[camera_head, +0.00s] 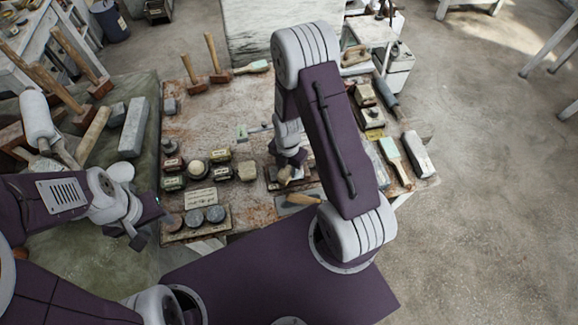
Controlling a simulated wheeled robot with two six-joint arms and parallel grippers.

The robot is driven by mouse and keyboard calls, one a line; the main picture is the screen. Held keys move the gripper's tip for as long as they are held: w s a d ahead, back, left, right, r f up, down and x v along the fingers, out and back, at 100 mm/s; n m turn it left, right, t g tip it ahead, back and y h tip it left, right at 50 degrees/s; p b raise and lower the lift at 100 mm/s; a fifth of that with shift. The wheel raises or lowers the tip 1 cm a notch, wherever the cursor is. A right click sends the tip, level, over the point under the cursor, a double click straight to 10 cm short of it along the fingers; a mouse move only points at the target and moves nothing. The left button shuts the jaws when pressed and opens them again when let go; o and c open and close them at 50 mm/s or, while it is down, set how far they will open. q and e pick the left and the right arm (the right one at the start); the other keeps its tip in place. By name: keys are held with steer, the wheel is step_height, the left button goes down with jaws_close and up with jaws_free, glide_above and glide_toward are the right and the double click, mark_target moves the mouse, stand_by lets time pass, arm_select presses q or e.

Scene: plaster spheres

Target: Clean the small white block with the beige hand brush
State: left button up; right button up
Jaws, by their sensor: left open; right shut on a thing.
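My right gripper (291,163) points down over the middle of the worktable (225,115). It is shut on a small beige thing (286,174), which looks like the beige hand brush, mostly hidden by the gripper. Just under it is a flat, dark-edged piece on the table; whether the small white block lies there is hidden by my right arm, and I cannot tell if the brush touches anything. My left gripper (152,227) is open and empty, off the table's left front side.
Several small dark and pale blocks stand left of the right gripper, with round pots (194,217) on a board in front. Two wooden mallets (213,56) stand at the back left. A brush (393,157) and a grey block (417,155) lie at the right edge.

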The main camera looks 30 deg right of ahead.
steer(key=shift+w+d, duration=0.5)
steer(key=shift+d, duration=0.25)
steer(key=shift+w+d, duration=0.35)
steer(key=shift+d, duration=0.25)
steer(key=shift+w+d, duration=0.35)
steer(key=shift+d, duration=0.2)
steer(key=shift+s+a+r+p, duration=0.1)
steer(key=shift+s+a+p, duration=0.3)
steer(key=shift+a, duration=0.35)
steer(key=shift+s+a, duration=0.4)
steer(key=shift+a, duration=0.2)
steer(key=shift+s+a, duration=0.4)
steer(key=shift+a, duration=0.2)
steer(key=shift+d, duration=0.1)
steer(key=shift+w+d+r+p, duration=0.55)
steer(key=shift+d+r+p, duration=0.15)
steer(key=shift+d, duration=0.15)
steer(key=shift+d+f, duration=0.1)
